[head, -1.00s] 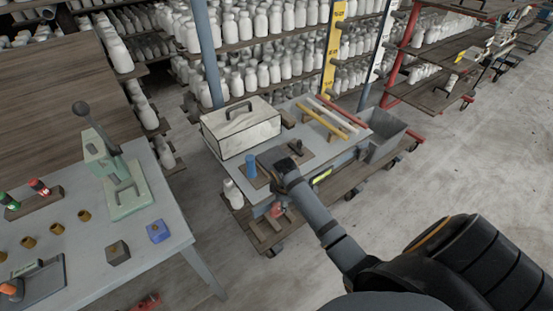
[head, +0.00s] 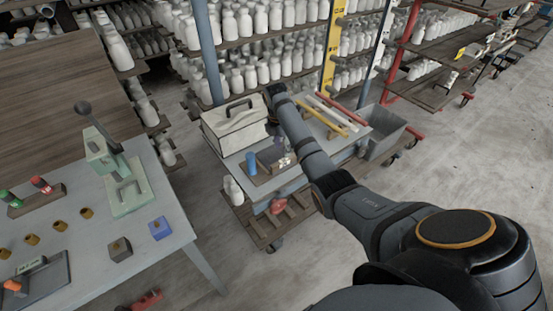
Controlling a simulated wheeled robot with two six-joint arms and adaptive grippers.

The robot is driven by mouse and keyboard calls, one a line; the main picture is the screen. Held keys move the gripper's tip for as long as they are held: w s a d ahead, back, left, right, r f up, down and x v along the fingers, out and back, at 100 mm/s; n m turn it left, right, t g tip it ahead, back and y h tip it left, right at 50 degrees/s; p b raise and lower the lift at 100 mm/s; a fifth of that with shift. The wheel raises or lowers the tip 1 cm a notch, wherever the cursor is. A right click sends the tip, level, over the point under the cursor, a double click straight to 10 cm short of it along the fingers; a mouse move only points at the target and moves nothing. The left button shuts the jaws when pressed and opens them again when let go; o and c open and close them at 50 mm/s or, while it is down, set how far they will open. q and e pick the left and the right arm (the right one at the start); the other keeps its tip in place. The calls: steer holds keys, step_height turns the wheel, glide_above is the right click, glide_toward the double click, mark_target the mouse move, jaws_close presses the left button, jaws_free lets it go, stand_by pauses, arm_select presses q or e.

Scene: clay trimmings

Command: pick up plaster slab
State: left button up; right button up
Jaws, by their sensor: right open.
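The plaster slab seems to be the off-white, marbled block (head: 228,128) with a dark handle on top, at the left end of the cart's top. I cannot tell whether it is one block or a lid on a box. My right arm reaches in from the lower right over the cart. My right gripper (head: 282,158) is small and partly hidden behind the arm; it hangs to the right of and in front of the block, apart from it, open and empty. My left gripper is not in view.
A blue cylinder (head: 251,163) stands on a dark board in front of the block. Yellow, white and red bars (head: 337,114) lie at the cart's right. A grey bin (head: 382,139) adjoins the cart. A table with a green press (head: 122,180) stands left. Shelves of white bottles (head: 262,50) stand behind.

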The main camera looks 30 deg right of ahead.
mark_target(283, 160)
steer(key=f, duration=0.4)
steer(key=f+p, duration=0.1)
steer(key=f, duration=0.2)
steer(key=shift+w+d+f, duration=0.1)
steer(key=shift+w+d, duration=0.05)
steer(key=shift+d, duration=0.25)
jaws_close()
